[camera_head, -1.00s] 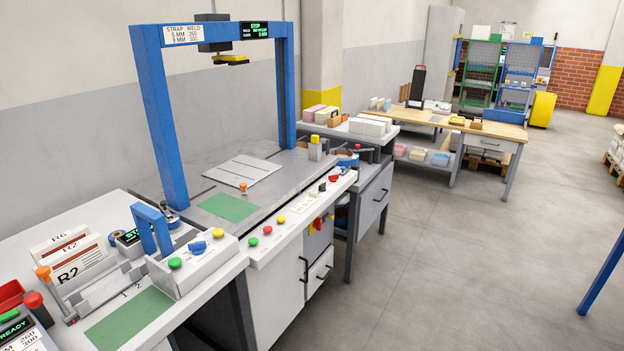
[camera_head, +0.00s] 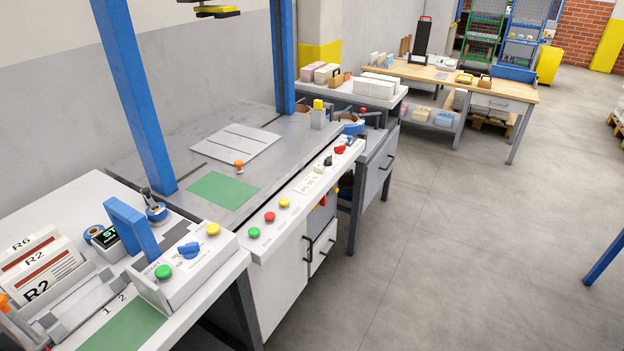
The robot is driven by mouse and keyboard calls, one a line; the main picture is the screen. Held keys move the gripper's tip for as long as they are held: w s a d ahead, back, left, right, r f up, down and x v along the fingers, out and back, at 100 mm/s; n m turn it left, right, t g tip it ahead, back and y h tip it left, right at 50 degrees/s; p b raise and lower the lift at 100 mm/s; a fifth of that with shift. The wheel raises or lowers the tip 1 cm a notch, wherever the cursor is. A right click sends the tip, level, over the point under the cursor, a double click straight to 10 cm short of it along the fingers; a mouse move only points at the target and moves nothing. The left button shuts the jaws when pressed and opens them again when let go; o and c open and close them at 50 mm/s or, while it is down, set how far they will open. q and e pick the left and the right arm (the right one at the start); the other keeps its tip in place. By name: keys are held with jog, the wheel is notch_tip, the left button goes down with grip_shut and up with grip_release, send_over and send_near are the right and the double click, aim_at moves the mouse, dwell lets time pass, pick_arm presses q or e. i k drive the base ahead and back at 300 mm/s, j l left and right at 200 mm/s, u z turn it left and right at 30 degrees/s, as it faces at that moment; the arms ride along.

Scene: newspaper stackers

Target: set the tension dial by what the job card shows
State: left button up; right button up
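A blue dial knob (camera_head: 189,250) sits on the sloped grey control box (camera_head: 190,270) of the small blue-arched machine, between a green button (camera_head: 163,271) and a yellow button (camera_head: 212,229). Marks beside it are too small to read surely. A black knob (camera_head: 328,160) sits on the larger machine's front panel; I cannot tell which one is the tension dial. White cards (camera_head: 45,266) with red-brown bars, printed R6 and R2, stand at the left on the small machine's table; I cannot tell whether one is the job card. Neither gripper is in view.
The larger blue-arched machine (camera_head: 140,100) has a green mat (camera_head: 223,189), a white plate (camera_head: 236,141) and coloured buttons. A wooden bench (camera_head: 460,80) and racks stand behind. Grey floor (camera_head: 430,250) is open on the right; a blue post (camera_head: 605,257) stands at the right edge.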

aim_at(328, 162)
jog(key=u, duration=0.3)
jog(key=i+l+u, duration=0.2)
jog(key=l+u, duration=0.15)
jog(key=i+l+u, duration=0.15)
jog(key=l+u, duration=0.25)
jog(key=i+l+u, duration=0.1)
jog(key=l, duration=0.3)
jog(key=i+l+u, duration=0.15)
jog(key=l, duration=0.3)
